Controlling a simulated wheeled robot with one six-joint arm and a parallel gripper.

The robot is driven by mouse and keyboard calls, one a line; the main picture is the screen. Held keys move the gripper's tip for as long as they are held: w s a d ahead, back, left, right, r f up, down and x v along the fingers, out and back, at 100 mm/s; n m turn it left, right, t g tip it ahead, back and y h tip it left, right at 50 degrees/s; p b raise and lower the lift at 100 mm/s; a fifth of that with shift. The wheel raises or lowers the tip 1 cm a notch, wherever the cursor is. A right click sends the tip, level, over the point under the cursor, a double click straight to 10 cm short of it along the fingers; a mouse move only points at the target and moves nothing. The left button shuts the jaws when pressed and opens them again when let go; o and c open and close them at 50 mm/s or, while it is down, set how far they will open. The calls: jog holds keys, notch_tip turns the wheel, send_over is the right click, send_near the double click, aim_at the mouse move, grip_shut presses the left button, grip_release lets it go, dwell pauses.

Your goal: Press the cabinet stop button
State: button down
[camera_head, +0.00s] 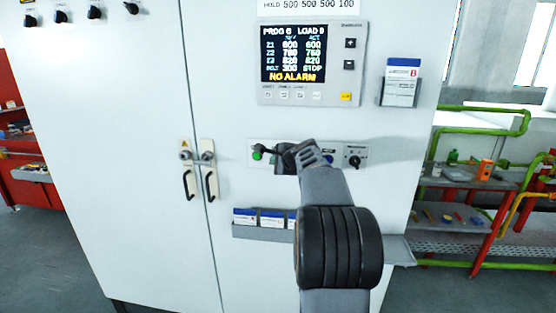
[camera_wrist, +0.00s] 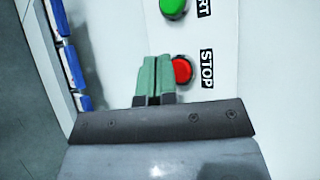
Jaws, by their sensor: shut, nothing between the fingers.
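The red stop button (camera_wrist: 182,71) is round and shows in the wrist view, with a black STOP label (camera_wrist: 207,68) to its right. My gripper (camera_wrist: 154,60) is shut and empty, its two green fingers together. The fingertips are just left of the red button in the wrist view and overlap its left edge; I cannot tell whether they touch it. In the head view the wrist and gripper cover the middle of the button strip, and the red button is hidden there. The grey-white cabinet (camera_head: 130,150) carries the strip.
The green start button (camera_wrist: 173,6) is close to the red one; it also shows in the head view (camera_head: 257,153). A black knob (camera_head: 355,161) is at the strip's right. A ledge with boxes (camera_head: 272,219) is below, door handles (camera_head: 187,185) left, a display (camera_head: 294,53) above.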

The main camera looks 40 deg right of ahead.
jog(key=shift+s+a+b, duration=1.2)
jog(key=shift+s+a, duration=0.6)
jog(key=s+a+f+n+g+y, duration=0.1)
jog(key=s+a+f+n+g, duration=0.25)
jog(key=f+n, duration=0.2)
jog(key=s+a+f+n+g+y, duration=0.1)
jog(key=s+a+f+n+g, duration=0.1)
jog(key=s+a+f+n, duration=0.3)
jog(key=s+a+f+n+g, duration=0.1)
jog(key=s+a+f+n, duration=0.1)
jog(key=s+a+n, duration=0.2)
jog(key=s+a+f+n+g, duration=0.1)
jog(key=s+a+f+n, duration=0.2)
jog(key=s+a, duration=0.3)
jog(key=s+a+f+n+g+h, duration=0.1)
jog(key=s+a+f+n, duration=0.2)
jog(key=s+a+n, duration=0.2)
jog(key=shift+a+f+g, duration=0.25)
jog(key=shift+a+g, duration=0.1)
jog(key=shift+a, duration=0.55)
